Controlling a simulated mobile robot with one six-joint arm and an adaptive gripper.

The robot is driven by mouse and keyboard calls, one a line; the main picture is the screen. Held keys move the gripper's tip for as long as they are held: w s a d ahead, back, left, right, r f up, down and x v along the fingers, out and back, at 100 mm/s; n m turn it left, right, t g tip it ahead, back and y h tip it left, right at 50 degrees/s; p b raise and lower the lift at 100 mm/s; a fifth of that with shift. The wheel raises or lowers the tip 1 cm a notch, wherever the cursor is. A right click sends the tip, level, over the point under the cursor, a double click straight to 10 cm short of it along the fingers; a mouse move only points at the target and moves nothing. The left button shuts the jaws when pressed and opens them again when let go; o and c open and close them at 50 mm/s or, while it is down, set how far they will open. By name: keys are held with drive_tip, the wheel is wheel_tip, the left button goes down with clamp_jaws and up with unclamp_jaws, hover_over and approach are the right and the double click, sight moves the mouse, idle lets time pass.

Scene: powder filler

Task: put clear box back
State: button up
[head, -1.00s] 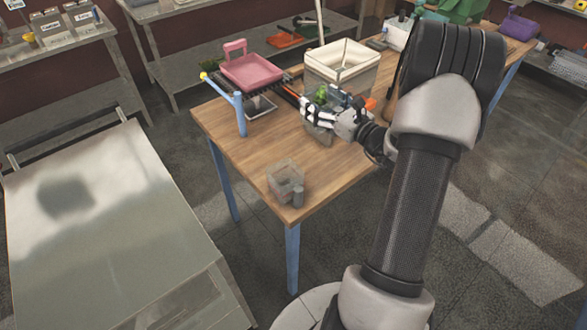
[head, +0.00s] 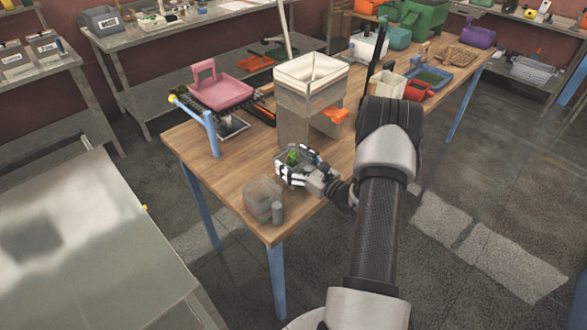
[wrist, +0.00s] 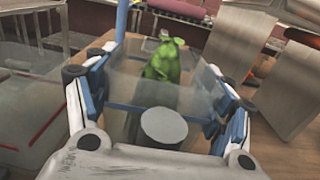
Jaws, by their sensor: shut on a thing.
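My gripper (head: 291,168) is shut on a clear box, seen between the blue-and-white fingers in the wrist view (wrist: 122,92). A green lumpy thing (wrist: 166,62) shows in or behind the clear walls; it also shows in the head view (head: 293,156). A round grey end (wrist: 163,125) shows close to my palm. The held box is in front of the filler, a grey stand (head: 293,128) with a pale hopper (head: 312,92). I cannot tell whether it touches the table. A second clear box (head: 261,194) with a grey cylinder (head: 277,212) stands near the table's front corner.
An orange piece (head: 334,115) shows beside the filler. Bins, a red scoop (head: 415,90) and a blue tray (head: 432,77) are farther back. The wooden tabletop (head: 225,165) is bare at left.

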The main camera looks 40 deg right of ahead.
drive_tip(key=shift+f, duration=1.15)
drive_tip(key=shift+f+b, duration=0.2)
drive_tip(key=shift+b, duration=0.15)
drive_tip(key=o, duration=1.2)
